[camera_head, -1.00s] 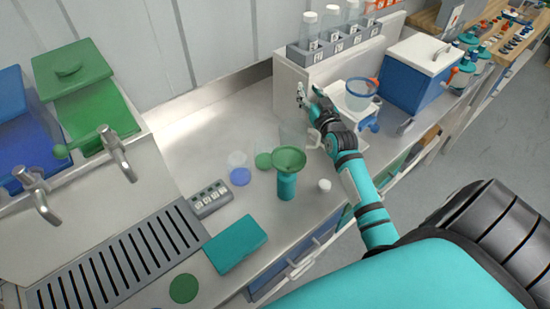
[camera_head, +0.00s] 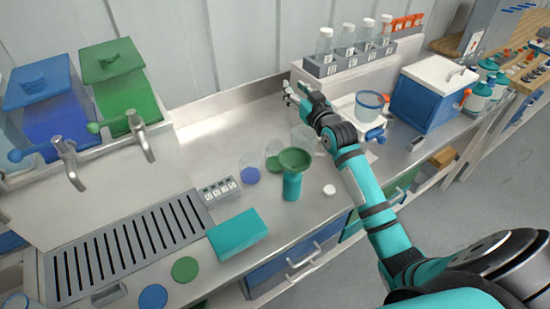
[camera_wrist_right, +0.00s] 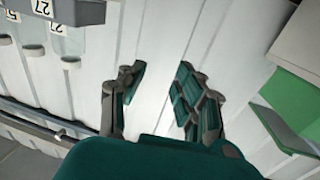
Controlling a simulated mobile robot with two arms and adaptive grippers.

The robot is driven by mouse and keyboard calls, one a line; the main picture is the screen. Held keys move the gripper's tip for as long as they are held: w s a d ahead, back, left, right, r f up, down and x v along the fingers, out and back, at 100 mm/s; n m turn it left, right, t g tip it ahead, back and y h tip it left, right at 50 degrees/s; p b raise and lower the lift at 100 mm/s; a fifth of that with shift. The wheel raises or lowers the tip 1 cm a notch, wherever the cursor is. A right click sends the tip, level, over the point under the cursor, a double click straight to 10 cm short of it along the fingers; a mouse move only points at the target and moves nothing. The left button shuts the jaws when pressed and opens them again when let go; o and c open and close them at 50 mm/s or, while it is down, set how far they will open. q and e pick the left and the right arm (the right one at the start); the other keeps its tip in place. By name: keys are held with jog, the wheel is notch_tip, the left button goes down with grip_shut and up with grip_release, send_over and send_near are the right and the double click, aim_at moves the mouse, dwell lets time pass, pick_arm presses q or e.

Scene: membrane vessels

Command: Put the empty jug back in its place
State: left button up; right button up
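A clear, empty-looking jug (camera_head: 301,139) stands on the steel worktop, just behind a green funnel (camera_head: 295,160) set in a teal bottle (camera_head: 291,187). My right gripper (camera_head: 291,91) is above the worktop, behind the jug and apart from it, near the left end of the white rack stand. In the right wrist view the fingers of the right gripper (camera_wrist_right: 160,77) are spread with nothing between them. The jug does not show in that view. My left gripper is not in view.
A white stand (camera_head: 340,77) carries several capped bottles. A beaker (camera_head: 369,104) sits on a white device beside a blue cooler box (camera_head: 425,97). A teal box (camera_head: 238,235), labelled block (camera_head: 221,189) and drain grille (camera_head: 130,243) lie left.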

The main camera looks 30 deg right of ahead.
jog(key=s+a+f+n+y, duration=0.1)
jog(key=s+a+f+y, duration=0.1)
jog(key=s+a+f, duration=0.6)
jog(key=s+a, duration=0.4)
jog(key=a, duration=0.1)
jog(key=shift+a+f+n, duration=0.15)
jog(key=shift+a+n, duration=0.15)
dwell(0.6)
